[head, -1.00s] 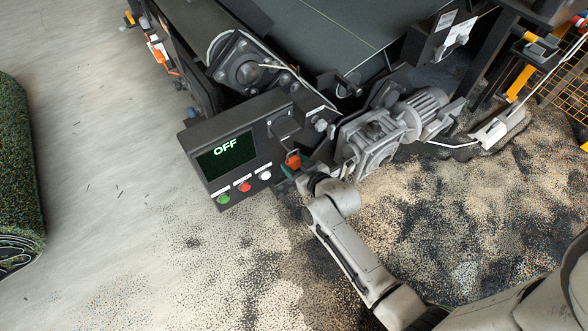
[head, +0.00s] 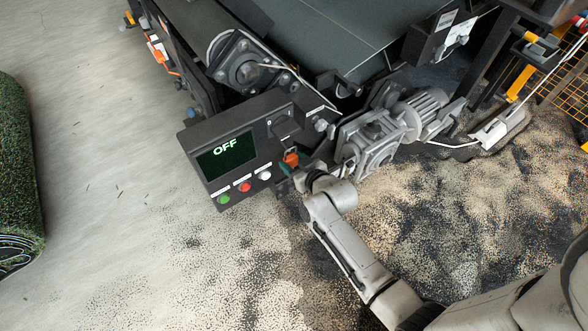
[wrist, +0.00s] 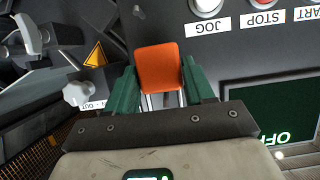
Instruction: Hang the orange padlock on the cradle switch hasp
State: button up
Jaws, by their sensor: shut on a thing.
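The orange padlock (head: 291,159) is between the green fingers of my gripper (head: 287,168), just right of the white button on the dark control box. In the wrist view, the orange padlock body (wrist: 158,67) shows between the two green fingertips of my gripper (wrist: 160,84), which is shut on it. Its metal shackle shows partly below the body there. The cradle switch (head: 285,126) is on the upper right part of the box face, above the padlock in the head view. The hasp is too small to make out, and I cannot tell whether the shackle touches it.
The control box has an OFF display (head: 226,156) and green, red and white buttons (head: 264,175) along its lower edge. A grey gear motor (head: 375,145) stands close to the right of my gripper. A knob (wrist: 77,94) is near the left finger in the wrist view.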

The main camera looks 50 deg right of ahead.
jog(key=shift+w+d, duration=0.2)
jog(key=shift+w, duration=0.45)
jog(key=shift+w+d+f+b, duration=0.15)
jog(key=shift+w+f+b, duration=0.2)
jog(key=shift+w+b, duration=0.15)
dwell(0.6)
jog(key=shift+w+f+b, duration=0.1)
jog(key=shift+f+b, duration=0.25)
dwell(1.1)
jog(key=o, duration=1.2)
jog(key=p+v, duration=0.2)
jog(key=v, duration=0.8)
jog(key=shift+s+r, duration=0.2)
jog(key=shift+s, duration=0.15)
